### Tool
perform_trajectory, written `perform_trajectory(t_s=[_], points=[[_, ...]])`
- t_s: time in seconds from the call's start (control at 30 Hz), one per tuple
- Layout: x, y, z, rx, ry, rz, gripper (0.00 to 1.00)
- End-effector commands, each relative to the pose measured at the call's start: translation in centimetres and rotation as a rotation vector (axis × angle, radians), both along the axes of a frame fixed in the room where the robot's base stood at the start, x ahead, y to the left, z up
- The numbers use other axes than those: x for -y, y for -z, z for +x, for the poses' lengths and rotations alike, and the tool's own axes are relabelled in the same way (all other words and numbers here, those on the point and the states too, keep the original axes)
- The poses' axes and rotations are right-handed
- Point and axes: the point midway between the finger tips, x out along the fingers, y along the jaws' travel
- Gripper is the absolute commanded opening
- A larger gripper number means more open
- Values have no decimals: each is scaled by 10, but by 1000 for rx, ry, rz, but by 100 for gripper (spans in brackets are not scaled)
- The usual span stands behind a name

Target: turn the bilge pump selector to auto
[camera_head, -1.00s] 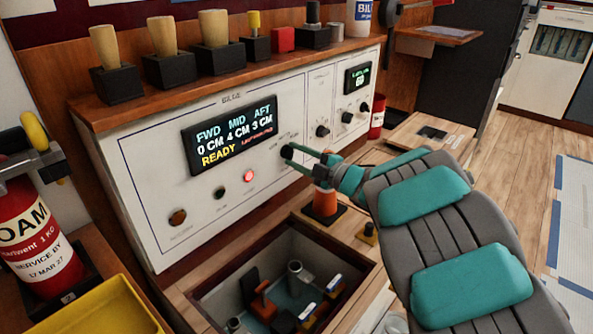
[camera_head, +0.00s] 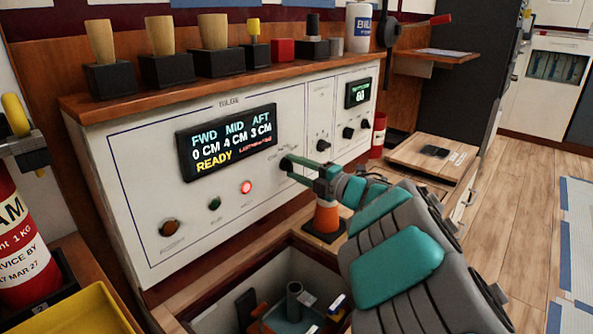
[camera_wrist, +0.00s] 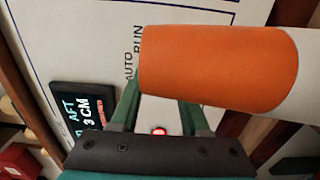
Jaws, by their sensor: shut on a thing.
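The bilge panel (camera_head: 150,190) is a white slanted face with a lit display (camera_head: 228,143) reading READY. The selector knob (camera_head: 285,163) is black and sits right of the display, above and right of a red lamp (camera_head: 246,187). My gripper (camera_head: 292,165) is shut on this knob at the panel face. In the wrist view the green fingers show beside the AUTO and RUN lettering (camera_wrist: 133,55). An orange cylinder (camera_wrist: 218,70) hides the fingertips and the knob there, so I cannot tell where the pointer is.
An orange and white post (camera_head: 327,216) on a black base stands just below my gripper. An open bilge well (camera_head: 285,285) lies in front of the panel. Wooden-handled items (camera_head: 163,37) line the shelf above.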

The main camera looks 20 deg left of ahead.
Motion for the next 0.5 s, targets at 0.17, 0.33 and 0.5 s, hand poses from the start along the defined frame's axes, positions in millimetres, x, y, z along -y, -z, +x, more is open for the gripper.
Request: perform_trajectory(t_s=[0.17,0.33,0.5], points=[[0,2,0,-4,0,-4,47],[0,2,0,-3,0,-2,66],[0,1,0,-2,0,-1,76]])
